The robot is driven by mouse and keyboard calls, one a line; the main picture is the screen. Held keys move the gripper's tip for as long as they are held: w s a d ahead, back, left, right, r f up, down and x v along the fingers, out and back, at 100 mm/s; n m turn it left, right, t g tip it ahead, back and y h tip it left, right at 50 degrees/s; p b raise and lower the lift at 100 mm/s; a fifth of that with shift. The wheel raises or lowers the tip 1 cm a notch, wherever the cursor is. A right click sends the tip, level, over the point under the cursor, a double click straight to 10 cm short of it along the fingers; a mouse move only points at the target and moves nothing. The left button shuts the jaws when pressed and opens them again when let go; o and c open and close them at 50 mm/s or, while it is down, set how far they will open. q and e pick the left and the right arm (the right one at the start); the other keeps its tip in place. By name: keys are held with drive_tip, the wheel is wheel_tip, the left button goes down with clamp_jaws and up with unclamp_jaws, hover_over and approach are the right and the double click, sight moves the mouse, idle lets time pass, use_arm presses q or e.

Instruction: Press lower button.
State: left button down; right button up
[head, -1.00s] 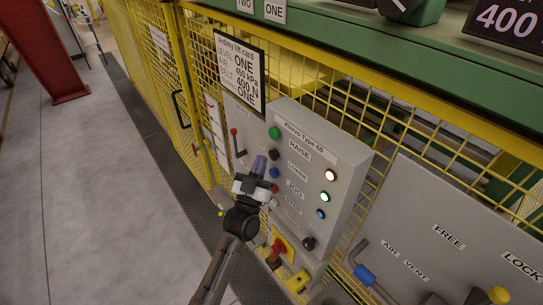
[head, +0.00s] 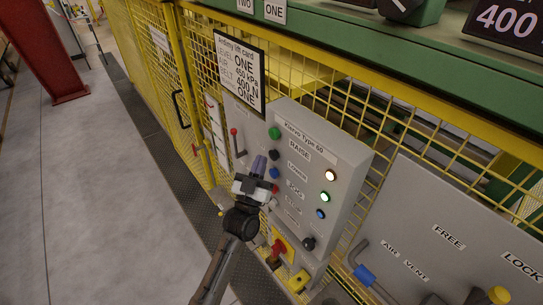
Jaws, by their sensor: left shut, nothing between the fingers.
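The grey control box (head: 345,165), headed "Kiervo Type 60", hangs on the yellow mesh fence. The black button (head: 275,155) lines up with the LOWER label (head: 298,172). It sits below the green button (head: 274,133), which lines up with RAISE. My left gripper (head: 259,164) is shut and empty, with its purple-grey fingertips just left of the black button in the head view. I see no clear contact, and the depth gap between them is hard to judge. My right gripper is not in view.
Below the black button are a blue button (head: 275,173) and a red one, partly beside my gripper. Lit lamps (head: 330,175) are on the box's right side. A red-handled lever (head: 235,140) stands left, a yellow-and-red switch (head: 279,248) below.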

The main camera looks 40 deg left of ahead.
use_arm(q)
drive_tip(key=shift+w+d, duration=0.15)
drive_tip(key=shift+w, duration=0.3)
idle(0.6)
drive_tip(key=shift+w, duration=0.15)
idle(0.6)
